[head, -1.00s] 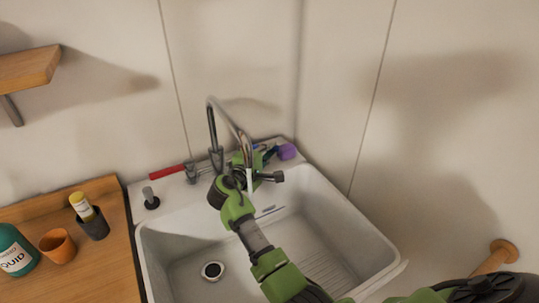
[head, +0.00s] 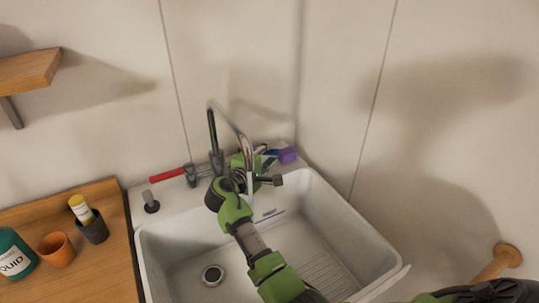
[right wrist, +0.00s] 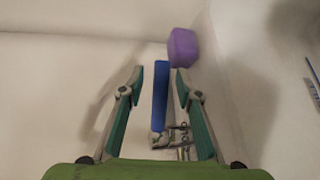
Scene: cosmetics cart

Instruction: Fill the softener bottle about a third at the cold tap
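The tap has a tall curved spout (head: 228,118) at the back of the white sink (head: 372,240). A red handle (head: 167,175) points left and a blue handle (head: 271,153) is on the right. My right gripper (head: 263,163) is behind the spout at the blue handle. In the right wrist view it is open (right wrist: 160,78), with the blue handle (right wrist: 160,95) between its fingers; I see no clear grip. A pale strip hangs below the spout; I cannot tell whether it is water. I cannot identify the softener bottle. My left gripper is not in view.
A purple block (head: 288,155) lies on the sink's back ledge, close beyond the gripper (right wrist: 182,47). A teal bottle (head: 12,254), an orange cup (head: 57,250) and a dark cup (head: 95,229) stand on the wooden counter (head: 112,270) at left. The basin looks empty.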

